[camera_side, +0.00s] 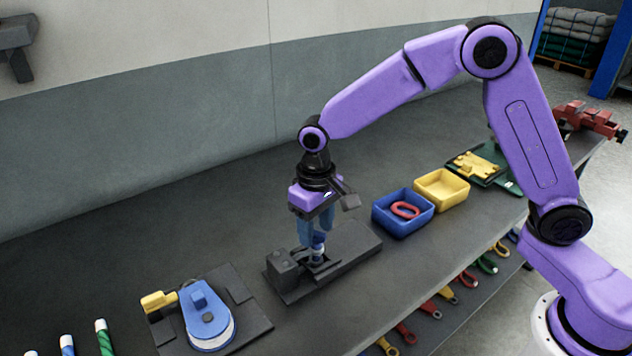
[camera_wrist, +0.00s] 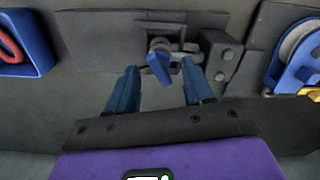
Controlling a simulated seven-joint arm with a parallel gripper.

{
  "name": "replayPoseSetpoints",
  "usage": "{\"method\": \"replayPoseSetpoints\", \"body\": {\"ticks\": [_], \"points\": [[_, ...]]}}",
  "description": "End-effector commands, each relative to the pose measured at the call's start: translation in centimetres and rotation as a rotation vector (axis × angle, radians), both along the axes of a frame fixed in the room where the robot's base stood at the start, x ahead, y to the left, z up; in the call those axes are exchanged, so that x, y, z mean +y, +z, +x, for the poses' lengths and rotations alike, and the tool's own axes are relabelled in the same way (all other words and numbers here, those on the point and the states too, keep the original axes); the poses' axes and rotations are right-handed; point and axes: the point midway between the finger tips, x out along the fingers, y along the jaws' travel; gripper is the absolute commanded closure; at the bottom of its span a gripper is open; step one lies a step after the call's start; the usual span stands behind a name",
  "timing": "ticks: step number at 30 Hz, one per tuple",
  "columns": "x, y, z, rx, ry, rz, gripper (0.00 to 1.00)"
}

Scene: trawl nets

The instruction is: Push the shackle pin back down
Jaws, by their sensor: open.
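The shackle pin has a flat blue head (camera_wrist: 158,67), which shows between and just beyond my fingertips in the wrist view. Grey metal of the shackle (camera_wrist: 176,48) lies around and behind it. In the side view the pin (camera_side: 318,243) is partly hidden by my fingers. The shackle sits on a dark fixture plate (camera_side: 352,250) with a bolted block (camera_side: 287,268) at its left end. My gripper (camera_side: 313,240) points down over the fixture, its two blue fingers apart. In the wrist view my gripper (camera_wrist: 159,72) is open; whether a finger touches the pin I cannot tell.
A blue tray (camera_side: 403,226) with a red ring and a yellow tray (camera_side: 442,190) stand to the right. A blue pulley block (camera_side: 208,316) on a dark plate lies to the left, beside a yellow handle (camera_side: 158,301). Bare bench (camera_side: 215,220) lies behind the fixture.

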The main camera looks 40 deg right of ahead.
Motion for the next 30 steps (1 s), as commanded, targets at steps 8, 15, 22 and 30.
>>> {"method": "replayPoseSetpoints", "body": {"ticks": [8,15,22,30], "points": [[0.1,6.0,0.1,-0.005,0.001,0.004,0.48],[0.1,10.9,0.1,-0.005,0.0,0.004,0.48],[0.1,14.2,0.0,-0.003,0.0,0.003,0.48],[0.0,15.3,0.0,0.0,0.001,0.0,0.48]]}}
